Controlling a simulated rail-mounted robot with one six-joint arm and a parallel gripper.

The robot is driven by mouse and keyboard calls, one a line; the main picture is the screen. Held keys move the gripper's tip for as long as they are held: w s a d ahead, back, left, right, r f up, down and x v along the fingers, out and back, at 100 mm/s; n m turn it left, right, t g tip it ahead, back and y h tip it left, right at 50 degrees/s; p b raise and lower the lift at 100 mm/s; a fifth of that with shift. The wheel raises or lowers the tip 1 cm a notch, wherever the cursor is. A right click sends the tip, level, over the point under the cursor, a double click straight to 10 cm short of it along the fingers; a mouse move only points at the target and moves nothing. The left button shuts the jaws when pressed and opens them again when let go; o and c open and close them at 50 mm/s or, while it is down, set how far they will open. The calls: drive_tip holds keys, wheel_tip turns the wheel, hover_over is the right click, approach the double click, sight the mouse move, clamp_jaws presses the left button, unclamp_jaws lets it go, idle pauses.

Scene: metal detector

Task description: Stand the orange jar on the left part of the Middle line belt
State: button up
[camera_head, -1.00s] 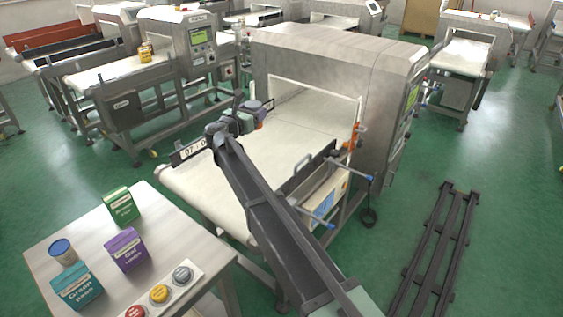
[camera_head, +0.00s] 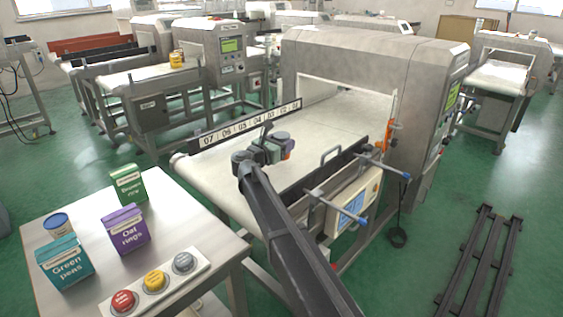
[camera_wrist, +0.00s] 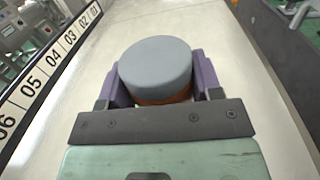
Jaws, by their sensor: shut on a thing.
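My gripper (camera_wrist: 155,90) is shut on the orange jar (camera_wrist: 160,68), with a purple finger on either side. In the wrist view the jar shows a wide grey lid from above and a thin strip of orange body below it. In the head view my gripper (camera_head: 280,147) and the jar's grey lid (camera_head: 282,136) are over the pale belt (camera_head: 335,120) of the nearest metal detector, outside its tunnel. The jar looks upright relative to the belt. I cannot tell whether its hidden base touches the belt.
A numbered strip (camera_head: 250,124) runs along the belt's far side; a dark rail (camera_head: 335,165) edges the near side. A steel table (camera_head: 185,215) at front left holds boxes, a blue-lidded jar and buttons. Another line behind carries a yellow jar (camera_head: 176,58).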

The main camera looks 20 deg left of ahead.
wheel_tip(320, 180, down, 4)
drive_tip(key=b, duration=0.3)
drive_tip(key=shift+f, duration=0.15)
drive_tip(key=shift+r, duration=0.3)
drive_tip(key=shift+f, duration=0.2)
drive_tip(key=o, duration=1)
drive_tip(key=shift+r, duration=0.25)
drive_tip(key=v, duration=1.2)
